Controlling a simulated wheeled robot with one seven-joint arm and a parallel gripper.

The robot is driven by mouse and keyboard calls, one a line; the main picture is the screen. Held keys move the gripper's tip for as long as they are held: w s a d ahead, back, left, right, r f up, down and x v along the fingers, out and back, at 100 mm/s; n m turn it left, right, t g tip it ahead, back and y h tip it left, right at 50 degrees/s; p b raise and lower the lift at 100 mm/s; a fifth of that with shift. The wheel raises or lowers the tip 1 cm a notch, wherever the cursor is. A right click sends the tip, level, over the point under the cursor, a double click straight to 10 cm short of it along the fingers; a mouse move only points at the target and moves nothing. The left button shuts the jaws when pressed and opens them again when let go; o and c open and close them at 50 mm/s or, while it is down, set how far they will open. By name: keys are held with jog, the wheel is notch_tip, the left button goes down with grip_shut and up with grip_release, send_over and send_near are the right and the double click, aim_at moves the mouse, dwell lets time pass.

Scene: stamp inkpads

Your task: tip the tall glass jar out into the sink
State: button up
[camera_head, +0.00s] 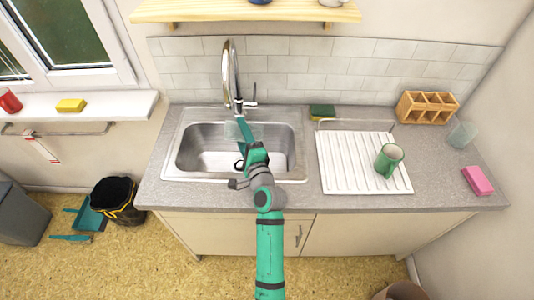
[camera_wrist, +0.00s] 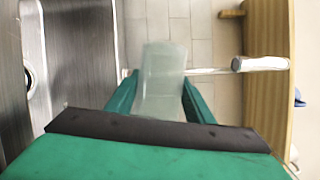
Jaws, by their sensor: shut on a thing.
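My gripper (camera_head: 241,124) is over the sink (camera_head: 190,155), near the foot of the tap. It is shut on the glass jar (camera_head: 231,131), which is clear, pale and hard to make out in the head view. In the wrist view the jar (camera_wrist: 163,75) sits between the two green fingers of my gripper (camera_wrist: 160,95). The jar appears tipped on its side, well away from upright. No contents can be made out in it. The sink shows at the left of the wrist view (camera_wrist: 75,60), below the jar.
The chrome tap (camera_head: 230,75) stands just behind my gripper; its spout (camera_wrist: 260,63) shows in the wrist view. On the right are a white drainer (camera_head: 345,165) with a green mug (camera_head: 389,159), a wooden rack (camera_head: 427,107), a clear glass (camera_head: 462,135) and a pink sponge (camera_head: 478,181).

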aim_at(237, 138)
jog(key=shift+a+f+n+g, duration=0.2)
jog(key=shift+f+n, duration=0.1)
jog(key=shift+n, duration=0.3)
jog(key=shift+a+f+n+g, duration=0.15)
jog(key=shift+f+n+g, duration=0.1)
jog(key=shift+n, duration=0.35)
jog(key=shift+a+r+n, duration=0.15)
jog(key=shift+r+n, duration=0.05)
jog(key=shift+n, duration=0.5)
jog(key=shift+a+f+n+g+h+b, duration=0.3)
jog(key=shift+a+f+n+g+h, duration=0.2)
jog(key=shift+a+n, duration=0.25)
jog(key=shift+d+r+n+g+h, duration=0.2)
jog(key=shift+n+g+h, duration=0.1)
jog(key=shift+n, duration=0.55)
notch_tip(237, 138, down, 2)
jog(key=shift+d+f+n+h, duration=0.15)
jog(key=shift+n+h, duration=0.35)
jog(key=shift+n, duration=0.5)
jog(key=shift+n+g, duration=0.35)
jog(key=shift+n, duration=0.05)
jog(key=shift+r+n+h, duration=0.25)
jog(key=shift+n+h, duration=0.15)
jog(key=shift+a+f+n+g+h+b, duration=0.15)
jog(key=shift+a+f+n+h+b, duration=0.35)
jog(key=shift+n+h, duration=0.6)
jog(key=shift+a+f+n+g+h+b, duration=0.15)
jog(key=shift+a+f+n+h+b, duration=0.35)
jog(key=shift+n, duration=0.9)
jog(key=shift+a, duration=0.1)
